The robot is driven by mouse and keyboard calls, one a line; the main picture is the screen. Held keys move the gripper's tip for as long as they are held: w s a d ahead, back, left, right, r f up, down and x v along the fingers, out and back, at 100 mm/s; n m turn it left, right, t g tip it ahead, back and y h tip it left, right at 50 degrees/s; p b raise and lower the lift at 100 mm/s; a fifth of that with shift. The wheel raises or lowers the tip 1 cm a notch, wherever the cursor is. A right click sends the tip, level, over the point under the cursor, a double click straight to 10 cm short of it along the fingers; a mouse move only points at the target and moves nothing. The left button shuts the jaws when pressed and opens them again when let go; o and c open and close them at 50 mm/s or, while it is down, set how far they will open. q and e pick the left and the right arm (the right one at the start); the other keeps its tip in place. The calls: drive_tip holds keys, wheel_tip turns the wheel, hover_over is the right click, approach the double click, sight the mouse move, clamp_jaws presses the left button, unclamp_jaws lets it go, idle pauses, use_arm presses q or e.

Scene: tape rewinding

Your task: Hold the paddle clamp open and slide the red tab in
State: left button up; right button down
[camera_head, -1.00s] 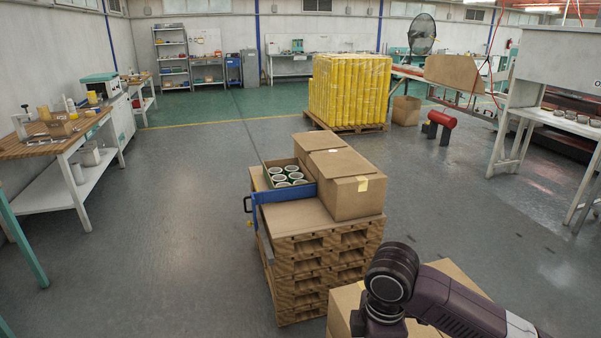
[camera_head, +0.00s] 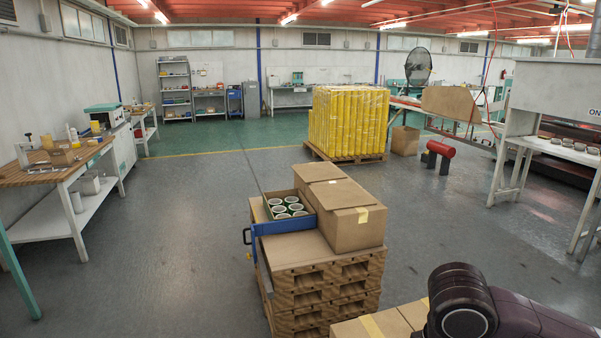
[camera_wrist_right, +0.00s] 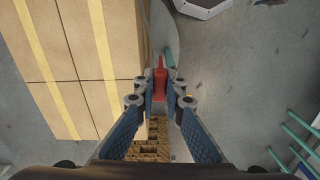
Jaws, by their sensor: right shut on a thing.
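In the right wrist view my right gripper (camera_wrist_right: 160,98) is shut on a slim red piece (camera_wrist_right: 159,78), which looks like the red tab. It stands between the fingertips with its narrow end pointing away from me. In the head view only dark links of my right arm show at the lower right; the right gripper is out of that picture. My left gripper is in neither view. I cannot make out a paddle clamp in either view.
More taped cartons (camera_wrist_right: 75,65) lie left of my right gripper. A wooden workbench (camera_head: 50,176) stands left. Open floor (camera_head: 180,220) lies between.

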drive_tip(key=shift+s+d+r+m, duration=0.25)
drive_tip(key=shift+s+m, duration=0.1)
drive_tip(key=shift+m, duration=0.25)
drive_tip(key=shift+s+d+r+m, duration=0.2)
drive_tip(key=shift+s+m, duration=0.15)
drive_tip(key=shift+m, duration=0.25)
